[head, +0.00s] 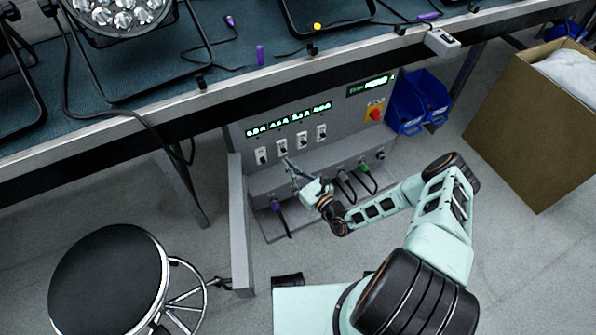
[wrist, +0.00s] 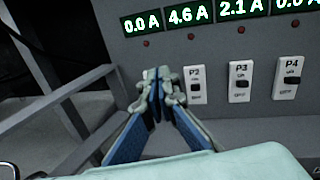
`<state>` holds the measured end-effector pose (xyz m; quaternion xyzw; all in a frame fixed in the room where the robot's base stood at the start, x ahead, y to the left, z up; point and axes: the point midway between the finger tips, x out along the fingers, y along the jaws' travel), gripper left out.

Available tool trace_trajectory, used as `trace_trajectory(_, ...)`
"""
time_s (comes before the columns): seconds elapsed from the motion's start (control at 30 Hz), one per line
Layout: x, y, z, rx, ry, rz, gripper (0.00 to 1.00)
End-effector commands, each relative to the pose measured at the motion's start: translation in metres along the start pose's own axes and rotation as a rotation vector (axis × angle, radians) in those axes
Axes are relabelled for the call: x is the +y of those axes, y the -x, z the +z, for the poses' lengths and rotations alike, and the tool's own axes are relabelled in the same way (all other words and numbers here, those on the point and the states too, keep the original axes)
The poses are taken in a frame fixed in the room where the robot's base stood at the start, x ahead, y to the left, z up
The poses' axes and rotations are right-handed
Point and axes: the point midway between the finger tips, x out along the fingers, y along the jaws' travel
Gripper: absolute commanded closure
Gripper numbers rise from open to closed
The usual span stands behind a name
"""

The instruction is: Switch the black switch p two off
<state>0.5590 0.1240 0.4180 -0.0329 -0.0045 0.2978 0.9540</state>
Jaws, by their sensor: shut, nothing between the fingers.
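The black switch P2 (wrist: 195,87) sits on a white plate labelled P2 on the grey panel, under the 4.6 A readout (wrist: 188,18). I cannot tell its lever position for sure. In the head view the P2 plate (head: 282,147) is second from the left in a row of switches. My gripper (wrist: 158,80) is shut and empty, its fingertips just left of the P2 plate in the wrist view. Whether they touch the panel is unclear. In the head view my gripper (head: 287,163) is just below P2. The P1 plate is hidden behind my fingers in the wrist view.
Switches P3 (wrist: 241,84) and P4 (wrist: 291,80) stand to the right of P2. A red knob (head: 376,114) is at the panel's right. Plugged cables (head: 347,183) lie below. A stool (head: 108,282) and a cardboard box (head: 525,130) stand at the sides.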

Motion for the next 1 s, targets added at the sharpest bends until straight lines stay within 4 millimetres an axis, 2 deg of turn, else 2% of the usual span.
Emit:
trace_trajectory(0.03, -0.006, 0.003, -0.016, -0.003, -0.025, -0.061, 1.0)
trace_trajectory(0.1, -0.015, 0.006, -0.027, -0.004, -0.043, -0.125, 1.0)
trace_trajectory(0.23, -0.024, 0.009, -0.038, -0.004, -0.064, -0.195, 1.0)
trace_trajectory(0.47, -0.022, 0.008, -0.043, -0.001, -0.072, -0.208, 1.0)
trace_trajectory(1.0, -0.03, -0.019, -0.041, -0.003, -0.068, -0.208, 1.0)
